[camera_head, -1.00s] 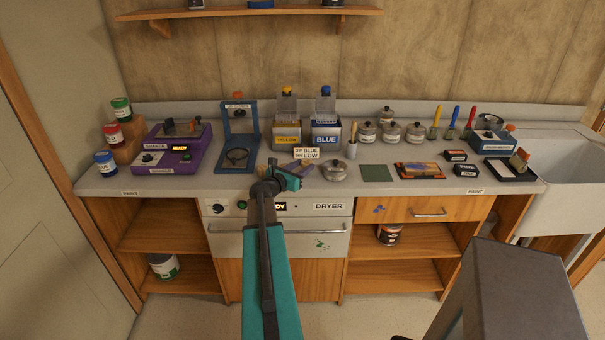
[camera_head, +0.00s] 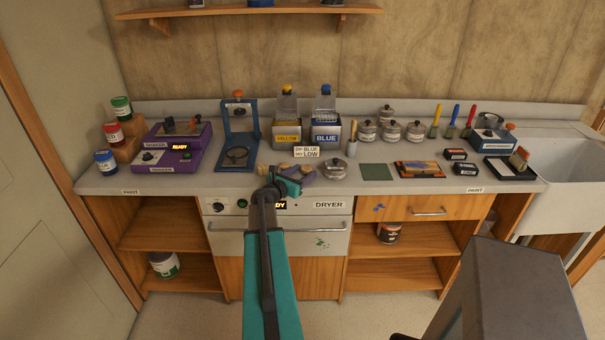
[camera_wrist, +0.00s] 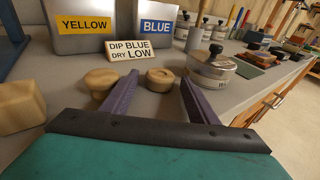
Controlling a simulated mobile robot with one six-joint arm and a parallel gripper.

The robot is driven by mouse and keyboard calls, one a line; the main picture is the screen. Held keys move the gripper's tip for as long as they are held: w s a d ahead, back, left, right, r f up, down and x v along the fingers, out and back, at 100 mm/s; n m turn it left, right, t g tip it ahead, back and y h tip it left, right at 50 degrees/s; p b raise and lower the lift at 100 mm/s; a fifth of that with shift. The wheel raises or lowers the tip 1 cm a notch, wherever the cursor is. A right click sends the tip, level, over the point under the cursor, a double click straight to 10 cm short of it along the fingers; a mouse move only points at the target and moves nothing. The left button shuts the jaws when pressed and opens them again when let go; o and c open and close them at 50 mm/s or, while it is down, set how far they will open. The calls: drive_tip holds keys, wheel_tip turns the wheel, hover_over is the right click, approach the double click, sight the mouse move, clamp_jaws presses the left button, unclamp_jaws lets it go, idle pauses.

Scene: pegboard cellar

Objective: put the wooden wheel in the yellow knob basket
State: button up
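In the wrist view a small round wooden piece with a dark centre, which looks like the wooden wheel (camera_wrist: 160,78), lies on the counter between my fingertips. It also shows in the head view (camera_head: 308,168), partly hidden. My gripper (camera_wrist: 159,80) is open, its two purple fingers either side of the wheel with gaps visible. In the head view my gripper (camera_head: 300,175) is low over the counter's front. The yellow knob (camera_head: 287,87) tops a clear basket (camera_head: 287,104) at the YELLOW tin (camera_head: 287,134), behind the wooden pieces.
A wooden knob (camera_wrist: 100,82) and a wooden block (camera_wrist: 15,107) lie left of the wheel. A lidded metal pot (camera_wrist: 212,73) stands close right. A DIP BLUE, DRY LOW sign (camera_wrist: 140,50) stands behind. The BLUE tin (camera_head: 326,134) is beside the yellow one.

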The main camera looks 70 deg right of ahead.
sight(304, 172)
drive_tip(key=shift+r, duration=0.1)
idle(0.4)
drive_tip(key=shift+a, duration=0.3)
drive_tip(key=shift+b+v, duration=0.7)
drive_tip(key=shift+v, duration=0.9)
drive_tip(key=b+v, duration=0.2)
drive_tip(key=v, duration=0.8)
drive_tip(key=shift+a, duration=0.1)
